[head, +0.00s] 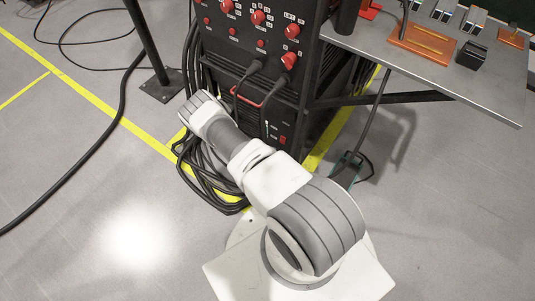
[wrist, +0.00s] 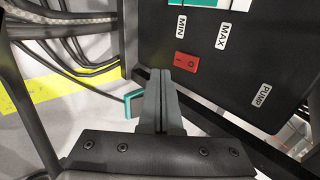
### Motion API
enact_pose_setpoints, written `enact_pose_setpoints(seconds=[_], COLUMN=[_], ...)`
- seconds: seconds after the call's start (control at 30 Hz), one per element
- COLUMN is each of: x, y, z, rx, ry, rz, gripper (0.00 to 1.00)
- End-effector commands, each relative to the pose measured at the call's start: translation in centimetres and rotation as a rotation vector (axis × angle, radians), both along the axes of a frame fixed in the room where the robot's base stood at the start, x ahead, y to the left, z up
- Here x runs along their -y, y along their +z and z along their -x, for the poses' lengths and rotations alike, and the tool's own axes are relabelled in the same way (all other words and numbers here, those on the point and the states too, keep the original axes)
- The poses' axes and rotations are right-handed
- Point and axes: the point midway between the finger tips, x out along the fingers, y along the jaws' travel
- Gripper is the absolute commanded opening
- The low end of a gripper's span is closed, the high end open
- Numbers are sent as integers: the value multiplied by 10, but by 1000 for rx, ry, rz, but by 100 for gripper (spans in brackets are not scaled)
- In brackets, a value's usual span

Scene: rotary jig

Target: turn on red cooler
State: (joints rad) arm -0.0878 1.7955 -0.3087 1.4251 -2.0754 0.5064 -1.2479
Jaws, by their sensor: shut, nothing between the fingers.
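In the wrist view a red rocker switch (wrist: 187,61) sits on the black front panel (wrist: 232,85) of the lower unit, near MIN, MAX and PUMP labels. In the head view this lower unit (head: 291,112) is the bottom part of a tall black machine, with the small red switch (head: 283,141) low on its front. My gripper (wrist: 160,72) is shut and empty. Its fingertips appear just left of and below the switch; I cannot tell whether they touch the panel. In the head view my arm hides the gripper.
Black cables (head: 187,158) lie coiled beside the machine. Red knobs (head: 257,17) and plugged leads are above the lower unit. A metal table (head: 485,90) with jig parts stands at right, and a dark post (head: 146,42) at left. The floor at left front is largely clear.

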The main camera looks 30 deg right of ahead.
Motion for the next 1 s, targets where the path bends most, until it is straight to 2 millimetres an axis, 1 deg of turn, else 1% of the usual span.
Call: enact_pose_setpoints(seconds=[0.03,0.1,0.2,0.3,0.4,0.53,0.8,0.93,1.0], x=[8,16,32,43,49,53,53,56,55], y=[-14,-23,-23,-24,-23,-23,-23,-27,-24], z=[-2,-6,-13,-17,-20,-21,-21,-23,-23], rx=[1,1,2,2,1,0,0,-1,0], ry=[-3,-3,-4,-4,-1,0,0,1,0], rz=[-1,-1,0,-1,0,0,0,0,-1], gripper=[0,0,0,0,0,0,0,0,0])
